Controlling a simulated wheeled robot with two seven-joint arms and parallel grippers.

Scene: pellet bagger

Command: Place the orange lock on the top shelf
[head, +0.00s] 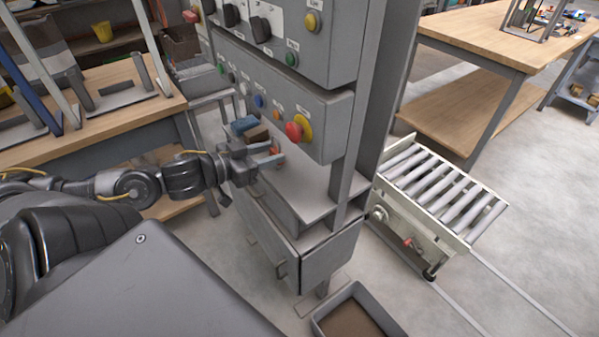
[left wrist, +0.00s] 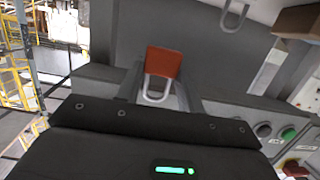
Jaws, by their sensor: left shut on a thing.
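The orange lock (left wrist: 164,62) is a red-orange block with a pale metal shackle, held between the two finger tips of my left gripper (left wrist: 160,80) in the left wrist view. In the head view my left gripper (head: 264,160) is at the open bay of the grey cabinet, above its grey shelf (head: 310,192) and below the button panel. Only a small orange part of the lock (head: 275,149) shows there, partly hidden by the fingers. I cannot tell whether the lock touches the shelf. My right gripper is not in view.
A blue block (head: 243,124) and a brown block (head: 257,134) are behind the gripper. The button panel (head: 270,100) with a red stop button (head: 294,131) hangs close above. A roller conveyor (head: 440,190) stands right, a shallow tray (head: 355,315) on the floor.

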